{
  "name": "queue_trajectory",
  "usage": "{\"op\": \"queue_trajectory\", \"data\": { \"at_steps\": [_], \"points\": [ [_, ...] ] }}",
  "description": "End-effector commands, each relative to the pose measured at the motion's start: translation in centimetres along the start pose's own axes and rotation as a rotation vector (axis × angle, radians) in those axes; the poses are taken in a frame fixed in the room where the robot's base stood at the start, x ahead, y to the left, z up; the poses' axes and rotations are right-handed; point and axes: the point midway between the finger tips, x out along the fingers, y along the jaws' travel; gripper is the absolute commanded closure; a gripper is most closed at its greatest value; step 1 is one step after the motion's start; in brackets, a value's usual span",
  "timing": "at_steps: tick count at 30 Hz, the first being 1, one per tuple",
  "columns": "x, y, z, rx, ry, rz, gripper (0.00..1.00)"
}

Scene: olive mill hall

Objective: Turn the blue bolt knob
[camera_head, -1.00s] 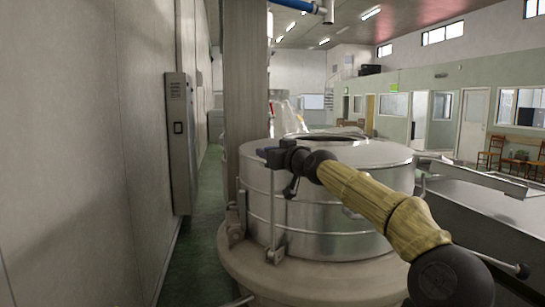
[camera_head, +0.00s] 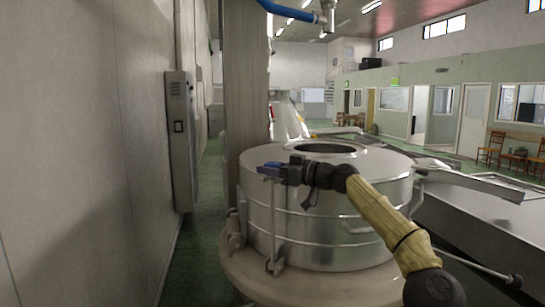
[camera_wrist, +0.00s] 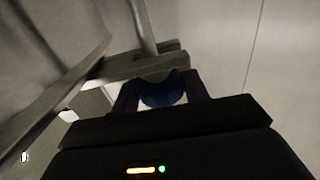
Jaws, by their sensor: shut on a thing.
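The blue bolt knob (camera_wrist: 163,90) shows dark blue between my two fingers in the wrist view. It is on a grey metal bolt assembly, whose bar (camera_wrist: 125,68) runs just beyond it. In the head view my gripper (camera_head: 271,169) is at the upper left rim of the round steel tank (camera_head: 330,217). My gripper is shut on the knob and hides most of it there. The knob's exact turn cannot be told.
A grey post (camera_head: 246,100) rises behind the tank. A grey wall cabinet (camera_head: 180,140) is at the left. A steel trough (camera_head: 470,225) lies to the right. Green floor (camera_head: 207,190) is free between wall and tank.

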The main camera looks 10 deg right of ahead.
Motion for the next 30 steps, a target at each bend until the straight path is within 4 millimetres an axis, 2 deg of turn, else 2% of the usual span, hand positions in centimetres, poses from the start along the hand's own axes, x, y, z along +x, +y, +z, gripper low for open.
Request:
{"op": "queue_trajectory", "data": {
  "at_steps": [15,30],
  "points": [
    [0.09,0.13,0.3,0.006,-0.012,-0.243,0.78],
    [0.05,0.08,0.89,0.004,-0.014,-0.296,0.78]
  ]
}}
